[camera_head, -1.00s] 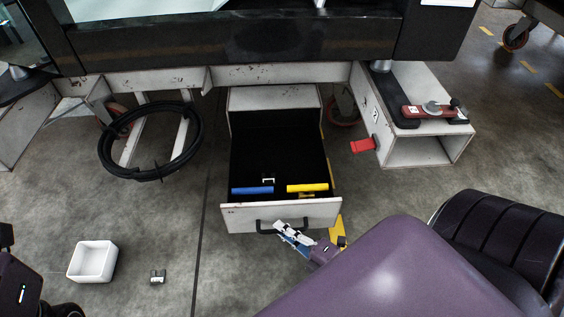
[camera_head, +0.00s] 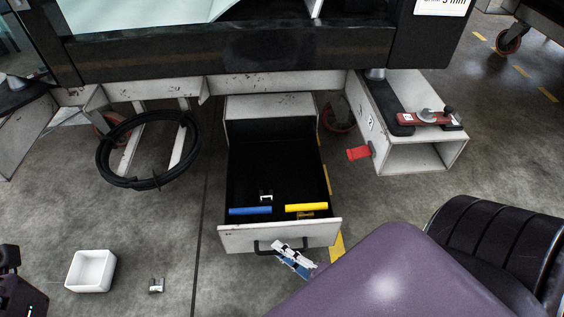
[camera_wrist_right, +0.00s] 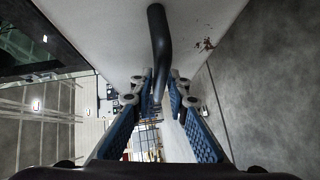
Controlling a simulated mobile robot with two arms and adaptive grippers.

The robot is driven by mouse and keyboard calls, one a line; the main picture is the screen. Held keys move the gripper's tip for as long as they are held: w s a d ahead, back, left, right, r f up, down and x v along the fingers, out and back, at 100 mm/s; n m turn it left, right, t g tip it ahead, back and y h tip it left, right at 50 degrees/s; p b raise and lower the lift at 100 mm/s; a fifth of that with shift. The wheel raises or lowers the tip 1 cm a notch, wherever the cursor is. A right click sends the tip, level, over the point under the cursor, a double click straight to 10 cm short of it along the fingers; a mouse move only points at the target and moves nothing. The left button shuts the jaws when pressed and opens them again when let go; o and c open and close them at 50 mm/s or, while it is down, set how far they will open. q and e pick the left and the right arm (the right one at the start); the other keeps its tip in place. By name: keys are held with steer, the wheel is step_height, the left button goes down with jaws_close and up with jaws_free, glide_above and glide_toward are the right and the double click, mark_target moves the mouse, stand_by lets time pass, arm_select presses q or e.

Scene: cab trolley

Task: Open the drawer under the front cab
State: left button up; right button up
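The drawer (camera_head: 280,237) under the front cab is pulled well out, with its dark inside showing. A blue bar, a yellow bar and a small metal part lie inside near its front. Its black handle (camera_head: 262,246) is on the white front panel. My right gripper (camera_head: 281,246) is at the right part of the handle. In the right wrist view the handle (camera_wrist_right: 158,40) runs between the two blue fingers (camera_wrist_right: 161,80), which are closed in around it. Only part of my left arm shows at the left edge; its gripper is out of view.
A white box (camera_head: 91,271) and a small metal part (camera_head: 156,286) lie on the floor at left. A black cable coil (camera_head: 112,168) hangs left of the drawer. A red handle (camera_head: 359,153) sticks out from the open white frame (camera_head: 425,160) at right. Floor between coil and box is clear.

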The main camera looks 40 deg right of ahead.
steer(key=shift+o, duration=0.9)
steer(key=v, duration=0.7)
steer(key=shift+s, duration=0.25)
